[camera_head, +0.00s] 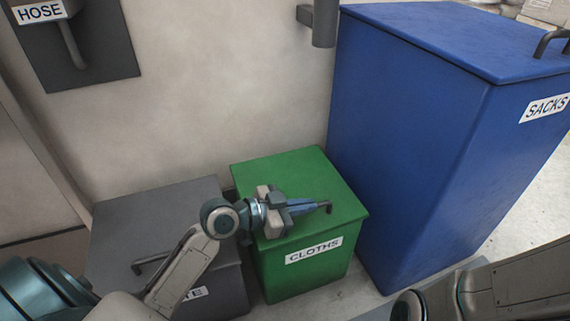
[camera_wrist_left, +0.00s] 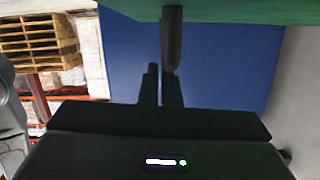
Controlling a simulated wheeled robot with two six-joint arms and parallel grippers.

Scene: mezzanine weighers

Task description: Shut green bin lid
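The green bin labelled CLOTHS (camera_head: 309,280) stands on the floor in the head view. Its green lid (camera_head: 305,170) lies flat or nearly flat over the top; a small gap at the edge cannot be ruled out. My left gripper (camera_head: 318,207) is low over the lid's front part, by the dark handle (camera_head: 328,208). In the left wrist view the fingers (camera_wrist_left: 162,75) are close together, next to the handle (camera_wrist_left: 172,35), which juts from the green lid (camera_wrist_left: 220,10). The handle does not look centred between them; contact is unclear. My right gripper is out of view.
A tall blue bin labelled SACKS (camera_head: 415,150) stands close on the right. A grey bin (camera_head: 160,210) with its own handle stands close on the left. The wall (camera_head: 220,80) is behind, with a dark HOSE panel (camera_head: 85,45). Pallets (camera_wrist_left: 40,40) show in the left wrist view.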

